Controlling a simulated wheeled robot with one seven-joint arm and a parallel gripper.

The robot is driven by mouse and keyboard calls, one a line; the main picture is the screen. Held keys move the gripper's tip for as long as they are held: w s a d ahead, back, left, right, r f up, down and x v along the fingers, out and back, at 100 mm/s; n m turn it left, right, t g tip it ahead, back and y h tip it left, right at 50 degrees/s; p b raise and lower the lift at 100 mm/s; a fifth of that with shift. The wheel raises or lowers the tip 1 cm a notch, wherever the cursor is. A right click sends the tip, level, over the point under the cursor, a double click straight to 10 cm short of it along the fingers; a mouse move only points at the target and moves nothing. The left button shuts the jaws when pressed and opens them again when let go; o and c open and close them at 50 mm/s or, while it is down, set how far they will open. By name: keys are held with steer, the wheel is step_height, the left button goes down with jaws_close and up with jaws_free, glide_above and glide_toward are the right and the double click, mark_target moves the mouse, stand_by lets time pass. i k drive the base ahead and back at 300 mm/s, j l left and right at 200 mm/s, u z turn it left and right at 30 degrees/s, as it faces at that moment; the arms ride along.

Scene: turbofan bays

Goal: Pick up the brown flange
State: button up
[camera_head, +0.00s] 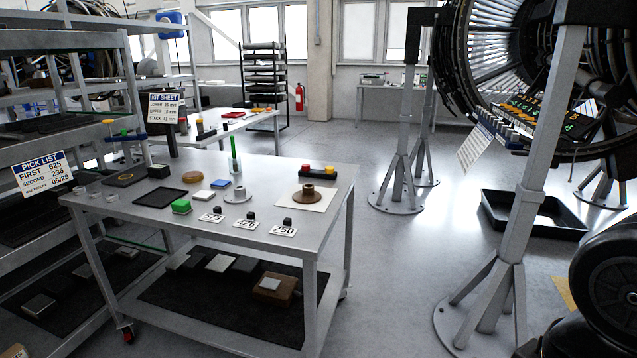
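The brown flange (307,194) is a round disc with a raised hub. It lies flat on a white square sheet (318,206) near the right end of the grey metal cart's top (265,172). A similar light grey flange (239,195) stands to its left on the same top. A number card reading 350 (284,230), with a small black block behind it, stands in front of the brown flange. My gripper is not in view.
Small blocks, discs and a green upright rod (233,155) occupy the cart top. Shelving (70,45) stands left. A grey stand (507,240), black floor tray (535,213) and large engine are right. Floor is clear between cart and stand.

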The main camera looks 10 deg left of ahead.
mark_target(308, 195)
steer(key=i+l+u, duration=0.1)
steer(key=i+u, duration=0.3)
steer(key=i+l+u, duration=0.3)
steer(key=i+u, duration=0.15)
steer(key=i, duration=0.15)
steer(key=i+l+u, duration=0.75)
steer(key=l+u, duration=0.3)
steer(key=i+l+u, duration=0.2)
steer(key=l+u, duration=0.15)
steer(key=i+l+u, duration=0.1)
steer(key=l+u, duration=0.25)
steer(key=l, duration=0.15)
